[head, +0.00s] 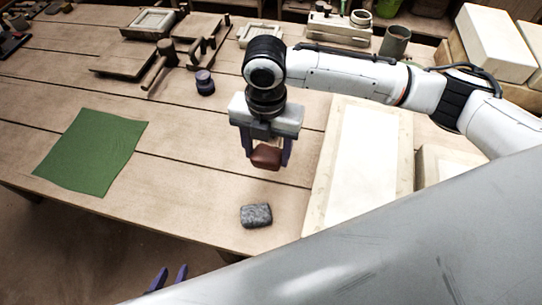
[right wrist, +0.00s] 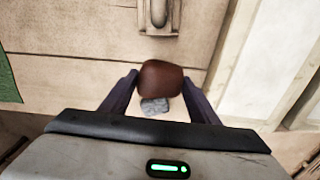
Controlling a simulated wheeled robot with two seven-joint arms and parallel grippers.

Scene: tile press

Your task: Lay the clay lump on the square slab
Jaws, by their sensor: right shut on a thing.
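The clay lump (head: 265,158) is a reddish-brown, rounded block. My right gripper (head: 266,155) is shut on it and holds it over the table; the right wrist view also shows the lump (right wrist: 160,80) between the two purple fingers. A long cream slab in a pale frame (head: 362,150) lies to the right of the gripper. A second pale framed slab (head: 448,164) is further right, partly hidden by my arm, so its full shape cannot be told. My left gripper (head: 168,280) shows two parted purple fingertips at the bottom, off the table's front edge, apparently empty.
A grey speckled block (head: 256,215) lies near the table's front edge. A green cloth (head: 92,152) lies at left. A dark purple jar (head: 204,82), a wooden mallet (head: 158,72) and boards stand behind. Pale boxes (head: 495,42) are stacked at back right.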

